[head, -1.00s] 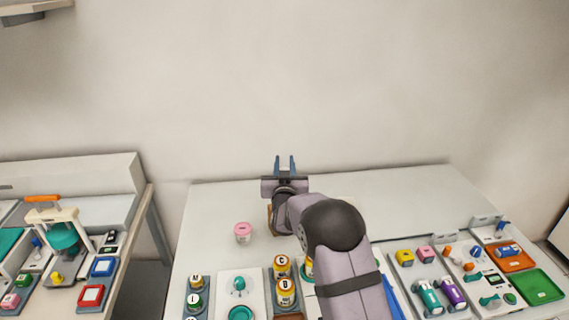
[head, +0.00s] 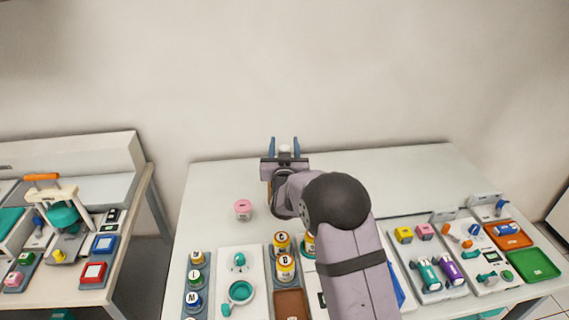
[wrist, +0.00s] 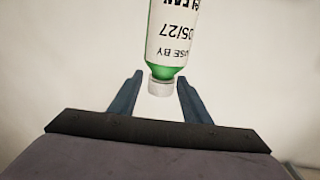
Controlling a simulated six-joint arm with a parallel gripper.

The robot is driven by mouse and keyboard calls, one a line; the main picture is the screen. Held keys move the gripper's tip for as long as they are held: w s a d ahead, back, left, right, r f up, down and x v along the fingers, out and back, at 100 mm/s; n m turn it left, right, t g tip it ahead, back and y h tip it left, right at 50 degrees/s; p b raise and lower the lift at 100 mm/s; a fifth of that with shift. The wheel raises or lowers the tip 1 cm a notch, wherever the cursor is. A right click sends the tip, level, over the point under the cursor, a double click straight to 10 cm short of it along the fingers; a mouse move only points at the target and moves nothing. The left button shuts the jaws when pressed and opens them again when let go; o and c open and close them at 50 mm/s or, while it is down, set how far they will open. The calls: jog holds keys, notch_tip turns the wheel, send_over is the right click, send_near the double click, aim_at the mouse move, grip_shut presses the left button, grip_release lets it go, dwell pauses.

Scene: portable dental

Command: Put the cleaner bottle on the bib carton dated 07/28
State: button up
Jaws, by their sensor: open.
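In the wrist view the cleaner bottle (wrist: 170,40) is green with a white label and a white cap. Its label shows upside down with part of "CLEAN", "USE BY" and "05/27". The cap lies between the spread fingers of my gripper (wrist: 157,95), with gaps on both sides. In the head view my gripper (head: 284,147) is open over the back of the table, and a small whitish part of the bottle (head: 285,150) shows between its fingers. I cannot make out a bib carton dated 07/28; my arm hides part of the table.
A pink jar (head: 243,210) stands left of my arm. Several lettered bottles, a white tray with a teal cup (head: 240,291) and a brown tray (head: 291,305) are in front. A green tray (head: 533,264) is at right. The table's back left is clear.

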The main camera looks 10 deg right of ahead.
jog(key=s+a+b, duration=0.1)
jog(key=s+b, duration=0.1)
jog(key=s, duration=0.7)
jog(key=shift+s, duration=0.25)
jog(key=shift+a, duration=0.1)
jog(key=s+f+n+g+y+p, duration=0.1)
jog(key=s+f+g+p, duration=0.1)
jog(key=s+f+g, duration=0.4)
jog(key=s+f+g+y+p, duration=0.2)
jog(key=s+f+g, duration=0.1)
jog(key=s, duration=0.5)
jog(key=s+d+g+p, duration=0.1)
jog(key=s+g, duration=0.3)
jog(key=s, duration=0.7)
jog(key=s+d+f+g+p, duration=0.1)
jog(key=s+d+g, duration=0.3)
jog(key=s, duration=0.8)
jog(key=shift+s+f+g+h, duration=0.25)
jog(key=shift+s+g+h, duration=0.05)
jog(key=shift+g+h, duration=0.1)
